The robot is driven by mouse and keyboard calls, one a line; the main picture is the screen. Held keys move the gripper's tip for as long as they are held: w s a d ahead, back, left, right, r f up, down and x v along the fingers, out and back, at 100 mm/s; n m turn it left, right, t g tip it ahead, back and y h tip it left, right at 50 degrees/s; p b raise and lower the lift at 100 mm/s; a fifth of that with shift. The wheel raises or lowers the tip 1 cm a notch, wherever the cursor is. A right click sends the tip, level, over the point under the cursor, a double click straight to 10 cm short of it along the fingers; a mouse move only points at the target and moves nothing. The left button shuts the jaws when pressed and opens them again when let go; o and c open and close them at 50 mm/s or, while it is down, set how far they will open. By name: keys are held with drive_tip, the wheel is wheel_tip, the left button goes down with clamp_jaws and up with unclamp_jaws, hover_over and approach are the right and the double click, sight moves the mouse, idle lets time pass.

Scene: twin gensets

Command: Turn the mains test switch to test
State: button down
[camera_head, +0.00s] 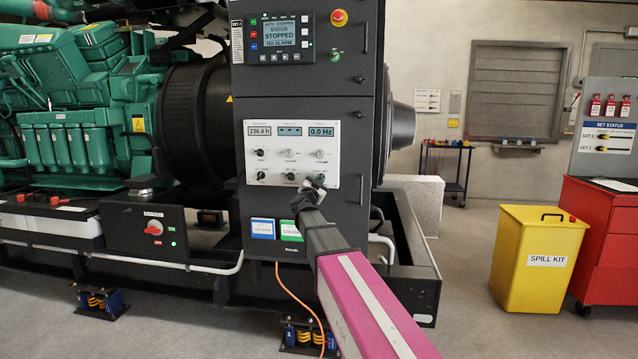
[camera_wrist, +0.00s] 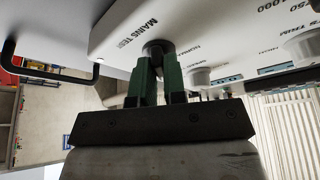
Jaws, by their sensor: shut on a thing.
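The mains test switch (camera_wrist: 157,46) is a dark round knob on the white control plate, beside the printed words MAINS TEST in the wrist view. My gripper (camera_wrist: 159,62) has its green fingers shut on this knob, one on each side. In the head view my gripper (camera_head: 312,188) reaches the lower right of the white plate (camera_head: 251,183) and covers most of the switch. Which way the knob points is hidden by the fingers.
Other knobs sit close by on the same plate, including a pale one (camera_wrist: 200,77) in the wrist view. Above is the controller screen (camera_head: 281,36) reading STOPPED, with a red emergency button (camera_head: 339,18). A yellow spill kit bin (camera_head: 540,262) stands right, with clear floor before it.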

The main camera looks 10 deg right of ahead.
drive_tip(key=c, duration=1.2)
unclamp_jaws()
drive_tip(key=shift+s+a, duration=0.1)
drive_tip(key=v, duration=1)
drive_tip(key=shift+s+a+f, duration=0.15)
drive_tip(key=shift+s, duration=0.1)
